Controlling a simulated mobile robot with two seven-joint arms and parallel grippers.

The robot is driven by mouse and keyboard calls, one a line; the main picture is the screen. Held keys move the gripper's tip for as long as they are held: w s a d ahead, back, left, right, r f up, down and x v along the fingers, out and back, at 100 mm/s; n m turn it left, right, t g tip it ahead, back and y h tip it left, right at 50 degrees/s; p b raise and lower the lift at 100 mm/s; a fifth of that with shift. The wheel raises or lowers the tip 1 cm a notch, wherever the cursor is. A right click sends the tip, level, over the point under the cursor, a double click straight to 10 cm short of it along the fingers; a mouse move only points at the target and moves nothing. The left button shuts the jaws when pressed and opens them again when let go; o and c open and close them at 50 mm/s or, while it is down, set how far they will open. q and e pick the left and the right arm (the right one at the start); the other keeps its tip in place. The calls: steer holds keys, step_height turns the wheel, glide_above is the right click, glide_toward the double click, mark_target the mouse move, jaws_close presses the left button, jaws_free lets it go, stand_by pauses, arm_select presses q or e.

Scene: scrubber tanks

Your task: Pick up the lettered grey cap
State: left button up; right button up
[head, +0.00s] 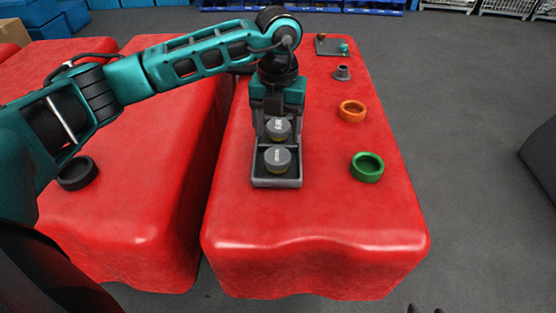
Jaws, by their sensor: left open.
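Two round grey caps with pale lettering on top sit in a dark grey tray (277,184) on the right red tank. The rear cap (278,130) and the front cap (277,159) stand one behind the other; the lettering is too small to read. My left gripper (277,118) points down over the back of the tray. It is open, with its fingers to either side of the rear cap as seen here. I cannot tell whether they touch it. The gripper partly hides the back of the tray. My right gripper is not recognisable in view.
An orange ring (352,111), a green ring (367,168) and a small grey fitting (342,73) stand right of the tray. A dark plate (331,46) lies at the back. A black ring (77,173) sits on the left tank. The tank's front is clear.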

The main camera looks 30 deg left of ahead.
mark_target(277, 155)
arm_select(q)
step_height(277, 155, down, 4)
steer(key=shift+r, duration=0.25)
steer(key=f, duration=0.5)
steer(key=shift+s+f+b, duration=0.15)
steer(key=shift+s+b, duration=0.1)
steer(key=shift+b, duration=0.15)
steer(key=shift+c, duration=0.4)
steer(key=c, duration=0.5)
steer(key=shift+c, duration=0.3)
